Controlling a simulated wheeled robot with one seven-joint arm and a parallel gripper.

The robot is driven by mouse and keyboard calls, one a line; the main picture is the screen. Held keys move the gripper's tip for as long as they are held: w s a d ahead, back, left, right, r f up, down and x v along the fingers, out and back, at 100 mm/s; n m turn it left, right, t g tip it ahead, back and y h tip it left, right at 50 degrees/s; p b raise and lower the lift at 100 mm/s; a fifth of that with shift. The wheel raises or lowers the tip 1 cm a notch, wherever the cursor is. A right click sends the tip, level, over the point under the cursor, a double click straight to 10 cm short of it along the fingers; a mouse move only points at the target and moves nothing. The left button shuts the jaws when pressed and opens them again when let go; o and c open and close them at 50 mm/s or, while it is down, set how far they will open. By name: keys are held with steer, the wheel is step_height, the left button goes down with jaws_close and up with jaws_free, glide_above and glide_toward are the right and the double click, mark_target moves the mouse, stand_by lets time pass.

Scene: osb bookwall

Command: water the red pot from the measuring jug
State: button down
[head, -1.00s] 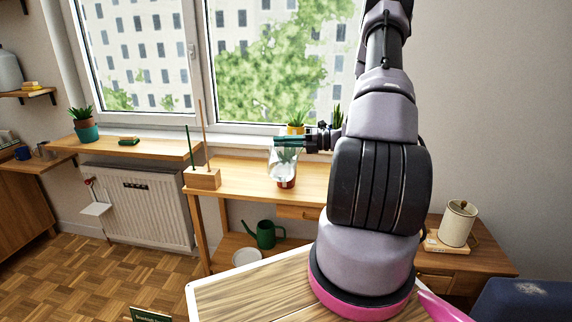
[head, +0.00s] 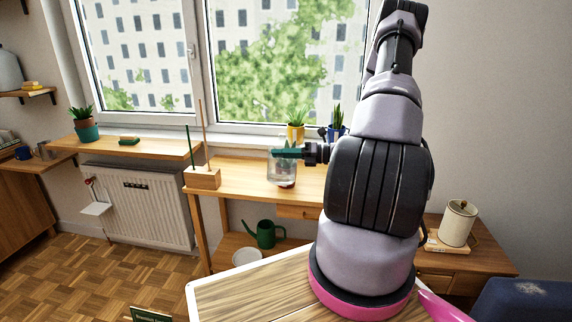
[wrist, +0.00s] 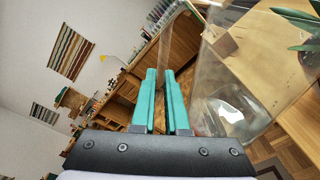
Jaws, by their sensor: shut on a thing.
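The clear measuring jug (head: 274,174) is held above the workbench in the head view and looks about upright. My gripper (head: 288,152) has its green fingers shut on the jug near its top. In the wrist view the fingers (wrist: 165,102) are close together, with the clear jug wall (wrist: 225,95) to their right. Green plant leaves (wrist: 295,17) appear at the top right of the wrist view. I cannot make out the water level.
The wooden bench (head: 235,180) has free room around the pot. A wooden block with sticks (head: 203,179) stands at its left end. A yellow pot (head: 295,132) and a blue pot (head: 336,132) stand behind. A green watering can (head: 266,234) is on the lower shelf.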

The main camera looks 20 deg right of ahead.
mark_target(280, 166)
steer(key=shift+s+a+f+n, duration=0.1)
steer(key=shift+s+f+n, duration=0.1)
steer(key=shift+f+n, duration=0.15)
steer(key=shift+f, duration=0.1)
stand_by(1.6)
steer(key=shift+s+a+f+n, duration=0.15)
steer(key=shift+f+n, duration=0.15)
steer(key=shift+f, duration=0.2)
steer(key=shift+s+f+n, duration=0.1)
steer(key=shift+f+n, duration=0.15)
steer(key=shift+f, duration=0.2)
steer(key=shift+s+a+f+n, duration=0.25)
steer(key=shift+s+f+n, duration=0.1)
steer(key=shift+f+n, duration=0.3)
step_height(280, 166, down, 12)
steer(key=s+a+n, duration=0.1)
steer(key=s+n, duration=0.1)
steer(key=n, duration=0.5)
steer(key=shift+s+a+t+p, duration=0.35)
steer(key=shift+s+t+p, duration=0.05)
steer(key=shift+r+n, duration=0.1)
steer(key=shift+n, duration=0.15)
